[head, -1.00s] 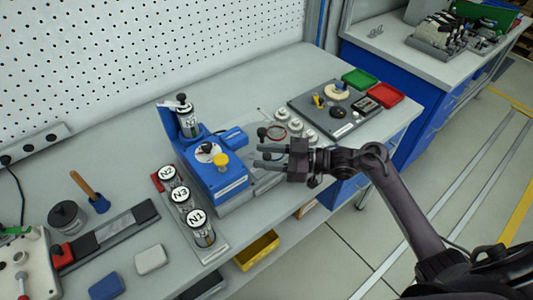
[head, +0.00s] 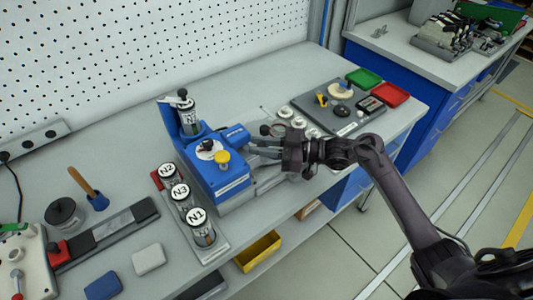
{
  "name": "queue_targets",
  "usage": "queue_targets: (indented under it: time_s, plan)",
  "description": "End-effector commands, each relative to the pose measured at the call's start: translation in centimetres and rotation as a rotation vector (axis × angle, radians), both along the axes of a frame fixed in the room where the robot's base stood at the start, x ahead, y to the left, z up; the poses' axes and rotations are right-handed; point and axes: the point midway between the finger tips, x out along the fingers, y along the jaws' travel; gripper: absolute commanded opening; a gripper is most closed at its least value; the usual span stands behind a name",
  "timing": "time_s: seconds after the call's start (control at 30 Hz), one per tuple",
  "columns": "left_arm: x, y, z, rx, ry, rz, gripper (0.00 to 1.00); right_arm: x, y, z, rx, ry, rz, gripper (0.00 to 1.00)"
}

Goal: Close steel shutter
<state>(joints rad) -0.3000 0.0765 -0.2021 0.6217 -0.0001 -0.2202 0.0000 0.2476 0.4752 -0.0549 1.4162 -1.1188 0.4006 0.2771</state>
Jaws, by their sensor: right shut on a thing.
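The blue machine (head: 221,181) stands on the bench, with a dial, a yellow knob and a clear canister on it. At its right side is a grey metal part (head: 262,172) that I take for the steel shutter; my right gripper covers much of it. My right gripper (head: 262,148) reaches in from the right, its fingers pointing left at the machine's side, and is shut on what looks like the shutter's handle. The grip itself is too small and hidden to see clearly. A dark round knob (head: 265,130) shows just behind the fingers. My left gripper is out of view.
Several labelled jars (head: 181,191) stand in a rack left of the machine. Several small metal discs (head: 299,122) and a dark tool board (head: 318,109) lie to the right, with green (head: 364,78) and red (head: 390,95) trays beyond. A yellow bin (head: 257,251) sits below the bench edge.

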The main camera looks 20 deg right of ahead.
Motion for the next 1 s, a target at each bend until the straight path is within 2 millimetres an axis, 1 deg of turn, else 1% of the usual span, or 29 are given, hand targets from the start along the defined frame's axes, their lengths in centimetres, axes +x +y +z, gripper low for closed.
queue_targets:
  time_s: [0.2,0.23,0.33,0.67,0.77,1.0]
  plan:
    - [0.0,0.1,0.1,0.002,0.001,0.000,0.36,-0.1,0.0,0.0,0.000,0.002,0.001,0.00]
    - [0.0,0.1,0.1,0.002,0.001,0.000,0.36,-0.1,0.0,0.0,0.000,0.002,0.001,0.25]
    - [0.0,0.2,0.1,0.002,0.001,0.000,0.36,-0.1,0.0,0.0,0.000,0.002,0.001,0.38]
    - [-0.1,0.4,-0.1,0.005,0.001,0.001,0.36,-0.2,-0.3,-0.1,-0.001,0.003,0.000,0.39]
    - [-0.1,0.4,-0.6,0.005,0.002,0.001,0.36,-0.6,-1.3,-0.3,-0.002,0.003,-0.001,0.39]
    - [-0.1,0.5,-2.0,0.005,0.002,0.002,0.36,-2.4,-5.0,-0.4,-0.004,0.003,0.000,0.39]
